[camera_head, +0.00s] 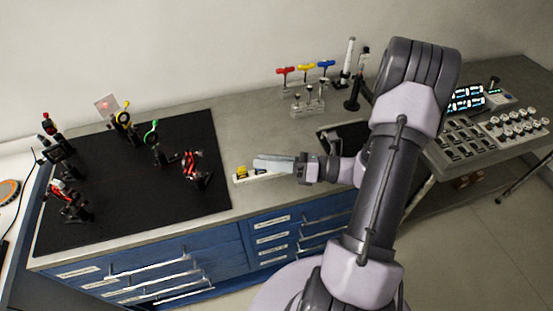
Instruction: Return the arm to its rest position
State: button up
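My arm rises from the lower middle of the head view, bends at a high elbow and reaches down to the left. My gripper (275,163) is at the end of it, over the front part of the grey bench (240,130). It points left toward a small white holder (242,178) with a yellow piece on it. The gripper's fingers partly cover this holder. I cannot tell whether they touch it, whether they are open or shut, or whether they hold anything.
A black breadboard (120,205) with several optical mounts lies to the left. Hex keys with red, yellow and blue handles (306,68) stand at the back. Control panels (480,120) are at the right. Blue drawers (270,237) with protruding handles are below the bench's front edge.

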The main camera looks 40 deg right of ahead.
jog(key=v, duration=0.2)
jog(key=shift+s+d, duration=0.2)
jog(key=shift+s, duration=0.05)
jog(key=s+a+r+n+g+h+b, duration=0.1)
jog(key=s+a+n+g+h+b, duration=0.1)
jog(key=a+n, duration=0.4)
jog(key=s+a+r+n+g+h+b, duration=0.2)
jog(key=s+a+n+h+b, duration=0.3)
jog(key=n, duration=0.9)
jog(key=s+a+r+n+g+h+b, duration=0.1)
jog(key=s+a+n+g+h+b, duration=0.1)
jog(key=a+n, duration=0.4)
jog(key=s+n+h+b, duration=0.1)
jog(key=s+n+h, duration=0.1)
jog(key=n, duration=0.1)
jog(key=shift+s+a+r+n+g, duration=0.2)
jog(key=shift+a+n+g, duration=0.2)
